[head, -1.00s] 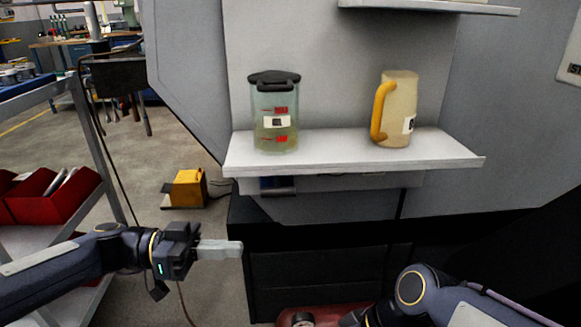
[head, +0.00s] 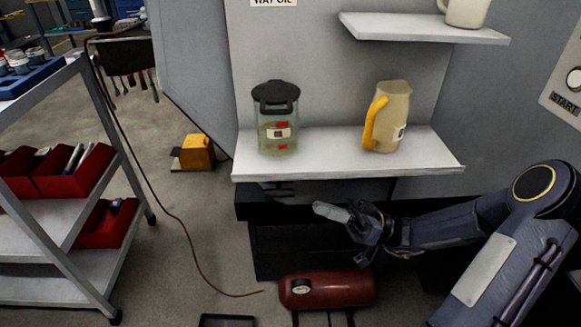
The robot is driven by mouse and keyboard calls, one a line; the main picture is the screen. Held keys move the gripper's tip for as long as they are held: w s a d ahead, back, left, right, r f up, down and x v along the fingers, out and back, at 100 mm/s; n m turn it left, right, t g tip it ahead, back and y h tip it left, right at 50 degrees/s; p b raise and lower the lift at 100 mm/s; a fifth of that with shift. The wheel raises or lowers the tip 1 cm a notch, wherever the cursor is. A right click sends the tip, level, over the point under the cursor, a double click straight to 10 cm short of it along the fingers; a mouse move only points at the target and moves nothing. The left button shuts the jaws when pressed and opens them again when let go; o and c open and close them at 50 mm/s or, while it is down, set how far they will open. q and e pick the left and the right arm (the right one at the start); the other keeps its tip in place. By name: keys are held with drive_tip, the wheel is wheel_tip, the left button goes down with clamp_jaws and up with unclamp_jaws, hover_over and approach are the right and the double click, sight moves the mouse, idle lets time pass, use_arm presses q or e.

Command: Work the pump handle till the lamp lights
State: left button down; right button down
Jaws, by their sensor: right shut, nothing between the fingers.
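My right gripper (head: 322,209) reaches in from the right, just below the lower shelf, with its fingers shut and empty, pointing left. A small dark bar (head: 283,191) juts out under the shelf, left of the gripper and apart from it. I cannot tell whether this bar is the pump handle. A clear container with a black lid (head: 276,120) and yellowish liquid stands on the shelf. I make out no lamp. My left gripper is out of view.
A cream jug with a yellow handle (head: 389,118) stands on the lower shelf (head: 340,166). A red tank with a gauge (head: 345,288) lies below the gripper. A grey cart (head: 88,265) with red bins is at left. A yellow box (head: 197,152) sits on the floor.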

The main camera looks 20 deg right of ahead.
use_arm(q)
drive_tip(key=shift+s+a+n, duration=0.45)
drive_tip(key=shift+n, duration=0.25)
use_arm(e)
drive_tip(key=shift+w+d+r+t, duration=0.15)
drive_tip(key=shift+w+d+t, duration=0.1)
drive_tip(key=shift+d+t, duration=0.3)
drive_tip(key=shift+w+d+r+t, duration=0.1)
drive_tip(key=shift+w+d+t, duration=0.15)
drive_tip(key=shift+d+t, duration=0.3)
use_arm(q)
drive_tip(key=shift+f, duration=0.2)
use_arm(e)
drive_tip(key=x, duration=1)
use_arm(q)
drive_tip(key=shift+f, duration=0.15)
